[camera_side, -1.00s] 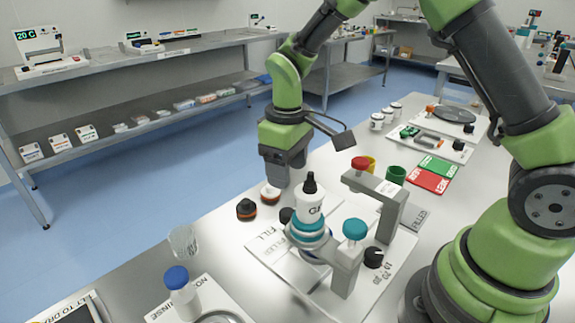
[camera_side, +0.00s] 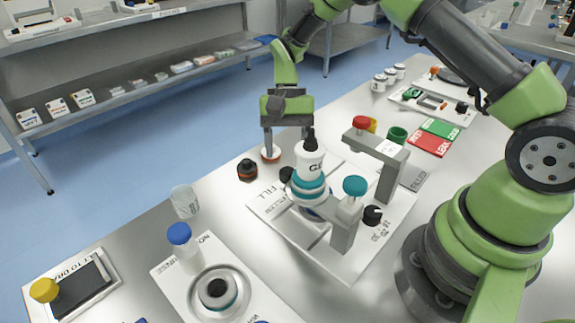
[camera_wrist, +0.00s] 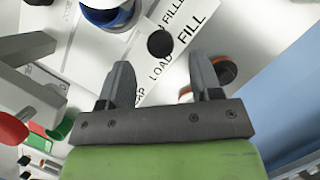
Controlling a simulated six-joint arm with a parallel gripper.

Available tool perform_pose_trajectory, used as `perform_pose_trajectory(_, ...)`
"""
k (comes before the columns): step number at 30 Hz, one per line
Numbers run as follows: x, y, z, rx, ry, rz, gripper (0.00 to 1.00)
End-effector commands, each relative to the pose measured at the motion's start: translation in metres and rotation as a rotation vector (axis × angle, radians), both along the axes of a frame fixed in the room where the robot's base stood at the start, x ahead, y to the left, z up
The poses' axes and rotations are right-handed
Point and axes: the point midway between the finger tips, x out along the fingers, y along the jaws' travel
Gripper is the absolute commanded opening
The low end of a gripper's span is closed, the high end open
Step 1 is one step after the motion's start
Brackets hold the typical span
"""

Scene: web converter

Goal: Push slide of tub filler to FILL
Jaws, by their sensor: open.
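The tub filler has a white base plate (camera_side: 335,262) printed with FILL and LOAD, on the bench in the side view. A white bottle with a black cap and teal collar (camera_side: 310,165) stands over it, beside a grey post with a teal knob (camera_side: 355,186). A small black knob (camera_side: 286,174) shows left of the bottle. In the wrist view this black knob (camera_wrist: 160,43) sits by the words LOAD and FILL. My gripper (camera_wrist: 160,70) is open and empty, its fingertips just short of the knob in the picture. Contact cannot be told.
A second grey post with a red knob (camera_side: 361,122) stands at the right.

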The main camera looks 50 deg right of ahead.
Motion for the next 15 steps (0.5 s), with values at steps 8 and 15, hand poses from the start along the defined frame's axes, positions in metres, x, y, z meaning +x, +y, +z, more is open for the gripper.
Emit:
perform_pose_trajectory(8,-0.011,0.011,-0.036,0.001,0.001,0.002,0.58)
perform_pose_trajectory(15,-0.012,0.012,-0.041,-0.001,-0.002,0.003,0.58)
